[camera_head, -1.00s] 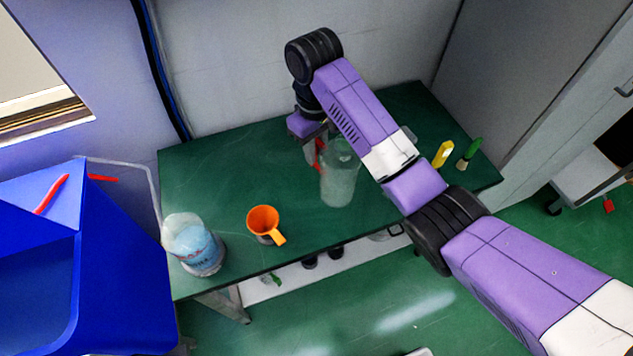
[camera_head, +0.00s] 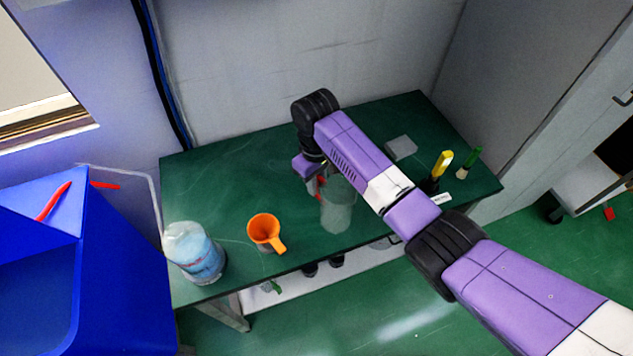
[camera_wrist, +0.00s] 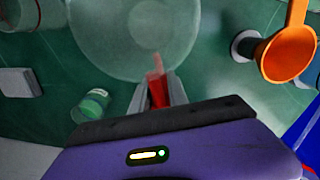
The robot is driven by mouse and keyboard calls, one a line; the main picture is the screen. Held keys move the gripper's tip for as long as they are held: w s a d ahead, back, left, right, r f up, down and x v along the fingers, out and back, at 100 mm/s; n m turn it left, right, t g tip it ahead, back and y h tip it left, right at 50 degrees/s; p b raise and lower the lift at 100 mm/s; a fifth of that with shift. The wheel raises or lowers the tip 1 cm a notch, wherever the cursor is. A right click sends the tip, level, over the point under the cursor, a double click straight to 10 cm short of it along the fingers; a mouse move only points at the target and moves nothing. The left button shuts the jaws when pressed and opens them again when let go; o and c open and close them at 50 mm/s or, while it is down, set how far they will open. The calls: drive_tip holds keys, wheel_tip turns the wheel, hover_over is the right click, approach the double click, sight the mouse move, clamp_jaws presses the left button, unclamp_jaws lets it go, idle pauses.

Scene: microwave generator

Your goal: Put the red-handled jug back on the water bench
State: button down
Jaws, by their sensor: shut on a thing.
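The clear jug (camera_head: 337,207) with a red handle is at the middle of the green water bench (camera_head: 235,166), upright as far as the head view shows. My gripper (camera_head: 317,184) is shut on its red handle, at the jug's upper left side. In the wrist view the two fingers (camera_wrist: 158,95) pinch the red handle, and the jug's round translucent body (camera_wrist: 135,32) is just beyond them. I cannot tell whether the jug's base touches the bench top.
An orange measuring cup (camera_head: 264,230) and a large water bottle (camera_head: 195,252) stand left of the jug. A grey block (camera_head: 401,147), a yellow-handled tool (camera_head: 442,165) and a green-handled brush (camera_head: 469,162) are at the right. A blue bin (camera_head: 110,260) stands left of the bench.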

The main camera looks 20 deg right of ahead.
drive_tip(key=shift+f, duration=0.1)
drive_tip(key=c, duration=1.3)
unclamp_jaws()
wheel_tip(320, 180, up, 12)
drive_tip(key=shift+w+r, duration=0.1)
drive_tip(key=shift+r, duration=0.05)
